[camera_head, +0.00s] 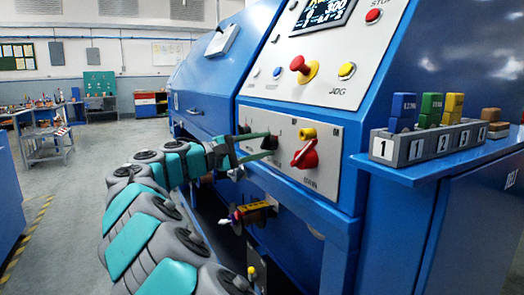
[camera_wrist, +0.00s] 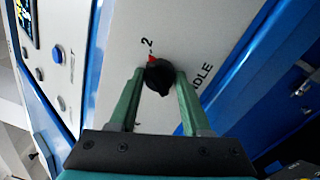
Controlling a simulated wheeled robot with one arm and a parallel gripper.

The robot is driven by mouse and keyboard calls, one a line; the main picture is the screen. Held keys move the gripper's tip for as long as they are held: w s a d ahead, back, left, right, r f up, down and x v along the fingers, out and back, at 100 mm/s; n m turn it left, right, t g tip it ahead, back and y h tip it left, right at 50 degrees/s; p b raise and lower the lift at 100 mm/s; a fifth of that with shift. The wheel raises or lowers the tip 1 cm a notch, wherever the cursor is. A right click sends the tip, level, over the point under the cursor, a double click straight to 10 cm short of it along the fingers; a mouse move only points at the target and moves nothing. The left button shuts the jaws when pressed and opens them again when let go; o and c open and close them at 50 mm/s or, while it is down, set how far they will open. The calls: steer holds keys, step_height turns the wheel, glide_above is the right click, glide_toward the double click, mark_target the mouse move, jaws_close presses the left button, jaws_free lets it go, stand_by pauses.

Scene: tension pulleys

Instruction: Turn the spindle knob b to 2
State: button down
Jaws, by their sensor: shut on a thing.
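The black knob (camera_wrist: 159,78) is on a light panel in the wrist view, with the label "2" above it and "DLE" lettering to its right. A small red mark on the knob's upper edge points up toward the "2". My gripper (camera_wrist: 160,80) has its two green fingers on either side of the knob and is shut on it. In the head view, my gripper (camera_head: 268,144) reaches the left part of the lower control panel (camera_head: 327,178). The knob (camera_head: 270,142) shows there as a small dark shape between the fingertips, its marking too small to read.
A yellow knob (camera_head: 308,133) and a red rotary switch (camera_head: 305,155) sit just right of my gripper. Above are a red mushroom button (camera_head: 301,67) and a yellow button (camera_head: 347,71). A numbered rack (camera_head: 408,153) with coloured blocks stands on the blue ledge at right.

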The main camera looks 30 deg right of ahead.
steer(key=shift+m, duration=0.6)
steer(key=shift+c, duration=1.8)
jaws_free()
steer(key=shift+a, duration=0.1)
steer(key=a, duration=0.7)
steer(key=shift+a+f, duration=0.3)
steer(key=shift+s, duration=0.1)
